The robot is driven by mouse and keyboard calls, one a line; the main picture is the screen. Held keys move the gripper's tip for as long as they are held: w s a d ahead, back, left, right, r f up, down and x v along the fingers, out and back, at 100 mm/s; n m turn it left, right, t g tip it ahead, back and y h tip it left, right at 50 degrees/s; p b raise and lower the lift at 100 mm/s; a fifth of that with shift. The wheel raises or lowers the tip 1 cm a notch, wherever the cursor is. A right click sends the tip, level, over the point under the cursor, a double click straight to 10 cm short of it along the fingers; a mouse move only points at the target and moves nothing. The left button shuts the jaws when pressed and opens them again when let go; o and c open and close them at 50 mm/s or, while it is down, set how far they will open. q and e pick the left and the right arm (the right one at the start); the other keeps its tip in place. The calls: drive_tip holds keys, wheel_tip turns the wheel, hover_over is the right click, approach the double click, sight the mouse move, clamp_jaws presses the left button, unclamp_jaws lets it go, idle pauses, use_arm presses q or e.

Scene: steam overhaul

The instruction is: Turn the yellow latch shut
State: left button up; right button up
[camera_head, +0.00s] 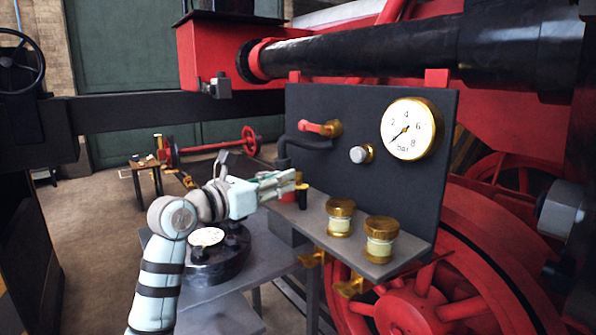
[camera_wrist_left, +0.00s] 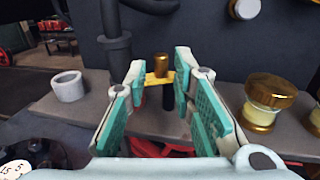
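The yellow latch (camera_wrist_left: 158,79) shows in the left wrist view as a short yellow bar under a brass knob (camera_wrist_left: 161,62), with a black grip (camera_wrist_left: 168,97) hanging below. In the head view it is a small black and gold piece (camera_head: 302,198) at the shelf's left end, partly hidden by my fingers. My left gripper (camera_head: 290,181) reaches it from the left. In the left wrist view its teal-padded fingers (camera_wrist_left: 160,74) are apart, one on each side of the latch. I cannot tell whether either finger touches it. My right gripper is not in view.
Two brass-capped jars (camera_head: 340,217) (camera_head: 380,240) stand on the grey shelf (camera_head: 370,266), right of the latch. Behind are a dark panel with a pressure gauge (camera_head: 411,129), a red-handled valve (camera_head: 320,129) and a pipe. A grey ring (camera_wrist_left: 68,86) stands left of the fingers.

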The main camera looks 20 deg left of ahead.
sight(298, 173)
use_arm(q)
drive_tip(key=x, duration=0.6)
drive_tip(key=shift+w+d, duration=0.1)
drive_tip(key=shift+w, duration=0.05)
clamp_jaws()
idle(0.9)
unclamp_jaws()
drive_tip(key=v, duration=1.2)
